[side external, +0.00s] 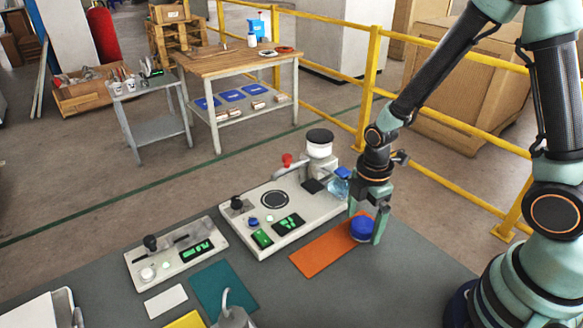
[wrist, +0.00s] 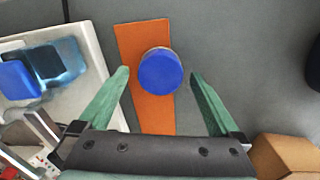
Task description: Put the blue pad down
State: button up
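The blue pad (side external: 362,228) is a short round cylinder. It appears to rest on the right end of the orange mat (side external: 322,250). In the wrist view the pad (wrist: 161,73) overlaps the right edge of the orange mat (wrist: 133,45). My gripper (side external: 366,226) points down around the pad. In the wrist view its green fingers (wrist: 160,75) are spread, one on each side, with a visible gap between each finger and the pad. It is open and holds nothing.
A white tester (side external: 290,215) with a blue translucent piece (side external: 339,186) stands left of my gripper. A smaller tester (side external: 175,255), a teal mat (side external: 220,285) and a white tile (side external: 165,301) lie further left. The grey table right of the orange mat is clear.

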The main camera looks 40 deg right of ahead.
jog(key=shift+r, duration=0.1)
notch_tip(320, 180, up, 11)
notch_tip(320, 180, up, 11)
jog(key=m+t, duration=0.5)
jog(key=m, duration=0.8)
send_over(362, 224)
jog(key=s+d, duration=0.1)
jog(key=s, duration=0.1)
jog(key=m, duration=0.1)
jog(key=r+m, duration=0.1)
jog(key=shift+s+d+m+t, duration=0.15)
jog(key=shift+s+m+t, duration=0.15)
jog(key=shift+s+m, duration=0.1)
